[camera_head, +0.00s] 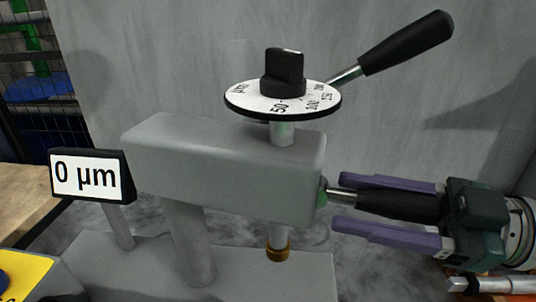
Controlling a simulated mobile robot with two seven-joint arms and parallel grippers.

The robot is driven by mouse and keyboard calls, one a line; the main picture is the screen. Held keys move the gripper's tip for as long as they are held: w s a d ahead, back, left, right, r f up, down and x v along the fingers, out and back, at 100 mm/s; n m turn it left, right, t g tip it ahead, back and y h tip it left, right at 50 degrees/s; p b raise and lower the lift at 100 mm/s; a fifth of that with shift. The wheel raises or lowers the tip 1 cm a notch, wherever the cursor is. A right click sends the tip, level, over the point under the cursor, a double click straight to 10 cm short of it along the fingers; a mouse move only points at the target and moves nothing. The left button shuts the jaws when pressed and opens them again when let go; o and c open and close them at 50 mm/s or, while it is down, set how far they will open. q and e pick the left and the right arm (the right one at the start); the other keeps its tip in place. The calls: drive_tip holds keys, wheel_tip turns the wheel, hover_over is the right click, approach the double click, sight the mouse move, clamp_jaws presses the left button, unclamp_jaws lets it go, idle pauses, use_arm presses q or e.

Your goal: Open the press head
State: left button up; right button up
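The grey press head (225,165) stands on a post (188,240) above a grey base. A white dial (290,98) with a black knob (284,72) sits on top of it. A lever with a black handle (407,42) slants up to the right behind the dial. A second lever with a black handle (400,205) sticks out from the head's right side. My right gripper (335,204) comes in from the right, with its purple fingers on either side of this handle. A gap shows between the lower finger and the handle. My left gripper is out of view.
A display (87,176) reading "0 µm" stands left of the head. A brass-coloured tip (277,254) hangs below the head. A yellow panel (25,278) is at the lower left, near a wooden surface (30,197). A grey wall stands behind.

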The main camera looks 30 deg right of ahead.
sight(442, 219)
drive_tip(key=shift+o, duration=0.7)
drive_tip(key=shift+s, duration=0.1)
drive_tip(key=v, duration=0.9)
drive_tip(key=shift+s+d, duration=0.25)
drive_tip(key=shift+d, duration=0.05)
